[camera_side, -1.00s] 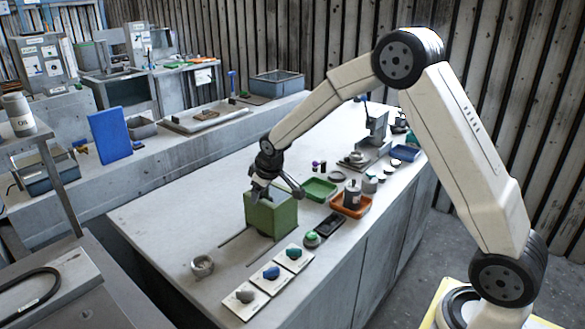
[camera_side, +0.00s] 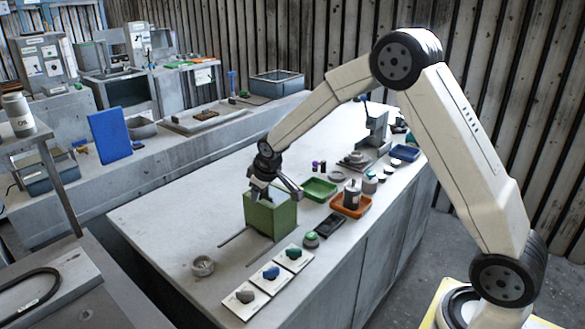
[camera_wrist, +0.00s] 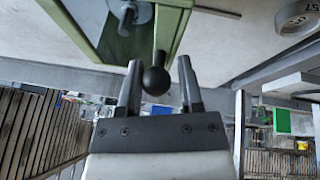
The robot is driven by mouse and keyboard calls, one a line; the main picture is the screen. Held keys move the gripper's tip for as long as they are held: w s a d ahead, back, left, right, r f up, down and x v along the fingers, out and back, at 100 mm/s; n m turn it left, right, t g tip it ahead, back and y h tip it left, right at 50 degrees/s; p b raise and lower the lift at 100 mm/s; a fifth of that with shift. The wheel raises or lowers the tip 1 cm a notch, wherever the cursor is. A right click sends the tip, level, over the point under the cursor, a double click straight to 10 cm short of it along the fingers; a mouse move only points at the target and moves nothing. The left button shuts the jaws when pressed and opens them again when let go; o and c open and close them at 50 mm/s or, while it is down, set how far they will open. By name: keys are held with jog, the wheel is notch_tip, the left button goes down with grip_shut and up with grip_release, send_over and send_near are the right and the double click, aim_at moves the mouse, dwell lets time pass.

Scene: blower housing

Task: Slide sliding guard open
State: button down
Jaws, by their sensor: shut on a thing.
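The sliding guard is a green box-like cover (camera_side: 270,214) standing on the grey bench in the side view, beside two dark slots in the bench top. In the wrist view its green wall (camera_wrist: 88,28) shows at top left, with a grey round part inside it. A black ball knob (camera_wrist: 156,82) on a short stem joins the guard's green edge. My gripper (camera_wrist: 158,68) has its two dark fingers on either side of the knob and is shut on it. In the side view my gripper (camera_side: 262,192) is at the top of the guard, and the knob is hidden.
Three white cards with coloured lumps (camera_side: 270,272) lie in front of the guard. A small grey round part (camera_side: 203,266) sits to the left. A green tray (camera_side: 319,189), an orange tray (camera_side: 351,203) and a black tray (camera_side: 330,224) stand to the right.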

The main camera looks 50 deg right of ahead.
jog(key=a, duration=0.9)
jog(key=shift+w+a+r, duration=0.15)
jog(key=c, duration=0.6)
grip_release()
jog(key=shift+o, duration=1.1)
jog(key=v, duration=0.7)
jog(key=shift+s+r, duration=0.3)
